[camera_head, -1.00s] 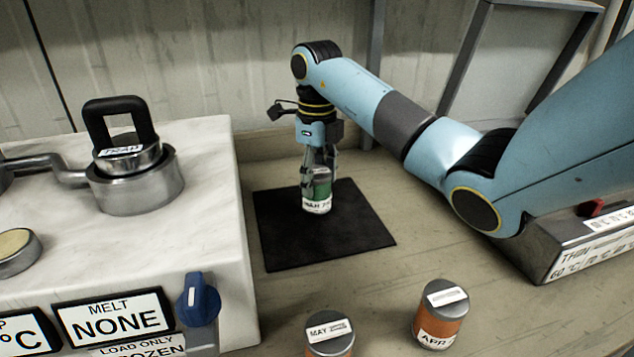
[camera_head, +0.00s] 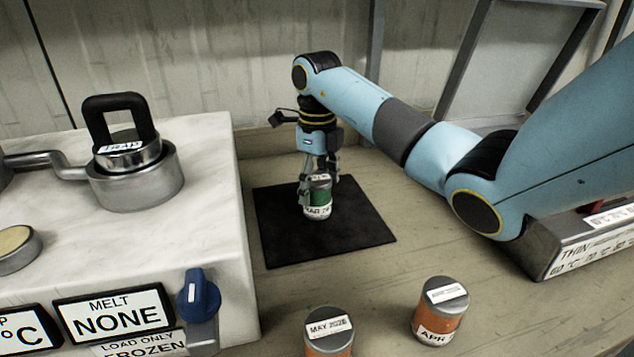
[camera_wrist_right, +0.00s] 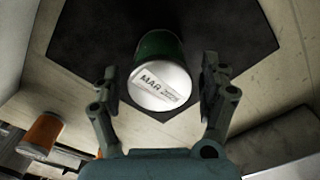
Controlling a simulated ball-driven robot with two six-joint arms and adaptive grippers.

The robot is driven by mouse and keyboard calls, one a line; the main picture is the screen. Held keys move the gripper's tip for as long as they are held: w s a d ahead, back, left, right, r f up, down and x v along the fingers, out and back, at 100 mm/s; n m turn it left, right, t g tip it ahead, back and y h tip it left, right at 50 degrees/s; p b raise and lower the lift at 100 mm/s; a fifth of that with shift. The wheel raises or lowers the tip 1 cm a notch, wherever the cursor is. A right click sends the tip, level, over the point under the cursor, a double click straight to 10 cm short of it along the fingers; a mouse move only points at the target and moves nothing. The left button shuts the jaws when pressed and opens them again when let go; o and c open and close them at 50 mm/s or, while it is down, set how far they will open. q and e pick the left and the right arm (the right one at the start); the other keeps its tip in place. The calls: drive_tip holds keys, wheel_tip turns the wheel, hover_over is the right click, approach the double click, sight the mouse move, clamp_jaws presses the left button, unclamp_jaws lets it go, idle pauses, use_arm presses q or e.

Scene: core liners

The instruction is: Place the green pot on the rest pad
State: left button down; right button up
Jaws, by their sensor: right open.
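The green pot (camera_head: 318,199) stands upright on the black rest pad (camera_head: 345,235), a little above the pad's middle in the head view. It has a grey lid and a white label. My right gripper (camera_head: 320,186) is above and around the pot, with its fingers spread. In the right wrist view the pot (camera_wrist_right: 158,48) sits between the two open fingers (camera_wrist_right: 162,92), with gaps on both sides. Its lid label reads MAR. My left gripper is not in view.
Two orange pots stand at the front, one labelled MAY (camera_head: 330,335) and one APR (camera_head: 437,318). A white marble-sided unit (camera_head: 225,200) with a metal lidded vessel (camera_head: 140,185) and blue knob (camera_head: 198,297) is at left. A metal box (camera_head: 575,245) is at right.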

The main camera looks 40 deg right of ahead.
wheel_tip(320, 180, up, 8)
drive_tip(key=shift+w+f, duration=0.1)
wheel_tip(320, 180, up, 3)
drive_tip(key=p, duration=0.3)
drive_tip(key=shift+r+p, duration=0.75)
